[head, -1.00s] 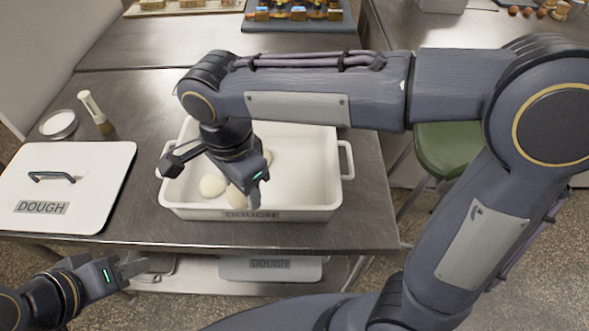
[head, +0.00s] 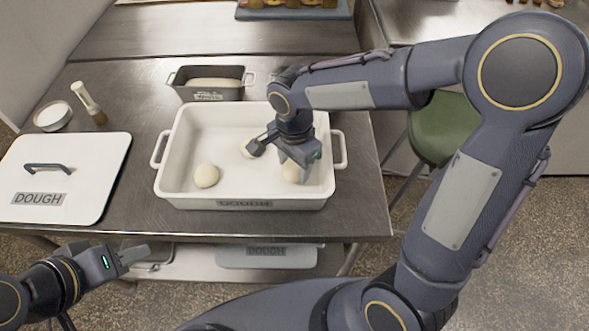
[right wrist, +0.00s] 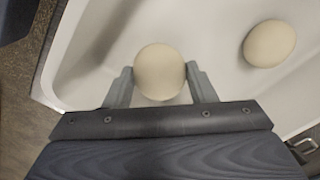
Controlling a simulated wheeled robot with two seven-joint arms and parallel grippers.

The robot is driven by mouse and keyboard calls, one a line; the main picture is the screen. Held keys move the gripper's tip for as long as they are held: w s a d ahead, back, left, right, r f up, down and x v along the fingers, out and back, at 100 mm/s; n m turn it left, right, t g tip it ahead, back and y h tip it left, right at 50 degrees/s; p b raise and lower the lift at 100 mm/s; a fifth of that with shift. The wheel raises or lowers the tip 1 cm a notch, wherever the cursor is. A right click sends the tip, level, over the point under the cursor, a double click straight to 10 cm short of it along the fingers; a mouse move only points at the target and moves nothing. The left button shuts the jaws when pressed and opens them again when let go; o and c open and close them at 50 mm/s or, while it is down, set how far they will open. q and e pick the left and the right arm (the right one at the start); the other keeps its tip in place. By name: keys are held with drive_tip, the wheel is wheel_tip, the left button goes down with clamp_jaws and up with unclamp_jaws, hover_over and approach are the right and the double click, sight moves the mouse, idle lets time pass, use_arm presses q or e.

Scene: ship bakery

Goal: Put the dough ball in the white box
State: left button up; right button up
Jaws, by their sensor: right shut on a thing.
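The white box (head: 180,150) stands open on the steel table, with a dark label on its front.
A white lid (head: 90,165) marked DOUGH lies left of the box. A brush (head: 90,103) and a small round dish (head: 52,115) are behind it. A dark loaf tin (head: 240,90) with dough stands behind the box. A green stool (head: 445,125) is at the right.

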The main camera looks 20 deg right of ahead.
sight(295, 172)
drive_tip(key=shift+d+f, duration=0.1)
drive_tip(key=shift+f, duration=1.5)
drive_tip(key=shift+f, duration=0.2)
drive_tip(key=o, duration=1)
drive_tip(key=shift+r, duration=0.1)
